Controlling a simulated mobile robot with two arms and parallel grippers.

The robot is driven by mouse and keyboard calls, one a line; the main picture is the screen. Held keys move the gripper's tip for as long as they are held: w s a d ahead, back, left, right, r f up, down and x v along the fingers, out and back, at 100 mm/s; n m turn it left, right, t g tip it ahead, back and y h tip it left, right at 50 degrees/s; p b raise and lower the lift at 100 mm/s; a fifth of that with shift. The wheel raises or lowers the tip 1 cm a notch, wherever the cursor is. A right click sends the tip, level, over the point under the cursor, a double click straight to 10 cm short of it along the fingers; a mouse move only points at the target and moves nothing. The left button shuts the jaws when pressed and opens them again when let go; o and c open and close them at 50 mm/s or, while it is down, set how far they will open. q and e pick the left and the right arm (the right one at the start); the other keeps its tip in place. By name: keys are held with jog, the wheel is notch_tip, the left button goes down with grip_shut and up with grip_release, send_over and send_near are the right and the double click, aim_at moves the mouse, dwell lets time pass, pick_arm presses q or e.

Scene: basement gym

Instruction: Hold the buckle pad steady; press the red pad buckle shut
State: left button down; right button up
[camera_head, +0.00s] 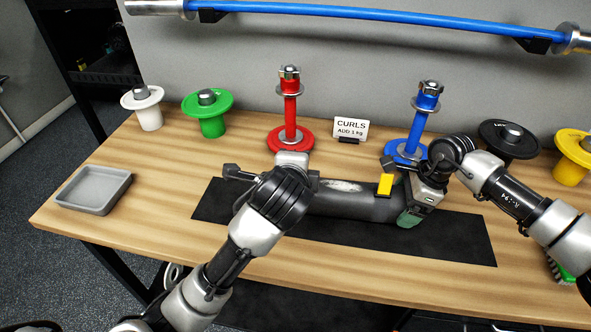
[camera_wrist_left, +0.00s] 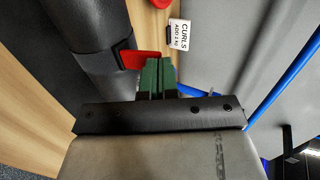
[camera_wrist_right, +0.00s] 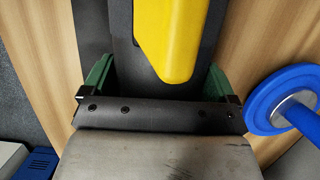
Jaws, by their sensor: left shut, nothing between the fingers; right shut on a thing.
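The buckle pad (camera_head: 350,205) is a dark grey roll lying lengthwise on a black mat. A yellow buckle (camera_head: 385,184) stands up near its right end. My right gripper (camera_head: 411,200) is shut around that end, with green fingers on both sides in the right wrist view (camera_wrist_right: 160,78). The red buckle (camera_wrist_left: 138,60) shows in the left wrist view as a flap sticking out from a black holder on the pad. My left gripper (camera_wrist_left: 159,70) is shut and empty, its green fingertips right beside the flap; contact is unclear. In the head view my left wrist hides the red buckle.
Behind the pad stand a red post (camera_head: 290,110), a blue post (camera_head: 421,118) and a "CURLS" card (camera_head: 351,129). A grey tray (camera_head: 94,188) sits at left. White, green, black and yellow spools line the back. The black mat's (camera_head: 460,238) front is clear.

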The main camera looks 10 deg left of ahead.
pick_arm(q)
jog(key=shift+w, duration=0.55)
jog(key=shift+w+g, duration=0.6)
jog(key=shift+g, duration=0.1)
jog(key=shift+w+a+f, duration=0.1)
jog(key=shift+w+f, duration=0.05)
jog(key=shift+w, duration=0.45)
jog(key=shift+x, duration=0.95)
dwell(0.5)
jog(key=shift+s+f, duration=0.6)
jog(key=shift+s, duration=0.2)
jog(key=s+r, duration=0.7)
jog(key=r, duration=0.6)
jog(key=shift+s+r, duration=0.15)
jog(key=shift+s, duration=0.25)
